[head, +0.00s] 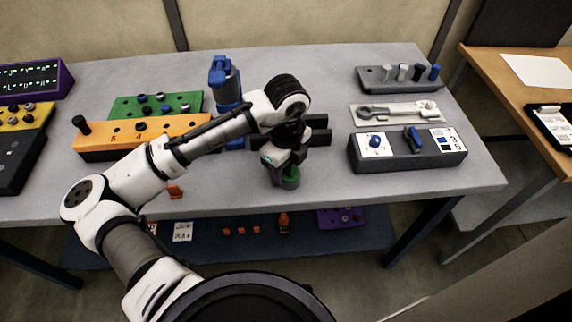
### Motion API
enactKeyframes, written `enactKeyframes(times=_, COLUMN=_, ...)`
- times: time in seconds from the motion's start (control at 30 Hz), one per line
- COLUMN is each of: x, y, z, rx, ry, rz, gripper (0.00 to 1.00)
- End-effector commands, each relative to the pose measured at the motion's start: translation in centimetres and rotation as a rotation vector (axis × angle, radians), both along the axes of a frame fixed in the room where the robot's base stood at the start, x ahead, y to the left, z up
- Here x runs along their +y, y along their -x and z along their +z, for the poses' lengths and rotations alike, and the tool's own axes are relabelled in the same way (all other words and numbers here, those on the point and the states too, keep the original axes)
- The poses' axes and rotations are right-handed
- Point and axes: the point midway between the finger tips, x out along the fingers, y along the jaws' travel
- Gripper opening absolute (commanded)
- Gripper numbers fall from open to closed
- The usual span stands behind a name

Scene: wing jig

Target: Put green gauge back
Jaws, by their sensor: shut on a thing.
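My gripper (284,168) is low over the front middle of the grey table, pointing down. It is shut on the green gauge (291,179), a short thing with a green band just under the fingers. Its upper part is hidden by the fingers. I cannot tell whether its lower end touches the table. A grey rack (388,86) at the back right holds several upright pegs in grey, white and blue, well away from my gripper.
A white tray with a wrench (398,112) and a dark box with blue knobs (430,158) lie right of my gripper. An orange block (110,142), a green block (178,103) and a blue upright tool (226,85) stand left.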

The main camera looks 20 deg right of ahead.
Motion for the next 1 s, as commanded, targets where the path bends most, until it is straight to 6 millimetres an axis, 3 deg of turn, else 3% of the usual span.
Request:
enactKeyframes(times=0.37, x=0.0, y=0.0, z=-0.5, rx=-0.001, ry=0.002, rz=0.0, gripper=0.02)
enactKeyframes(times=0.4, x=0.0, y=0.0, z=-0.4, rx=0.0, ry=0.001, rz=0.0, gripper=0.47)
enactKeyframes(times=0.53, x=0.0, y=0.0, z=-0.4, rx=0.0, ry=0.001, rz=0.0, gripper=0.64)
enactKeyframes(times=0.83, x=0.0, y=0.0, z=-0.2, rx=0.0, ry=0.001, rz=0.0, gripper=0.65)
enactKeyframes(times=1.0, x=-0.1, y=-0.1, z=1.2, rx=-0.004, ry=0.003, rz=0.001, gripper=0.65)
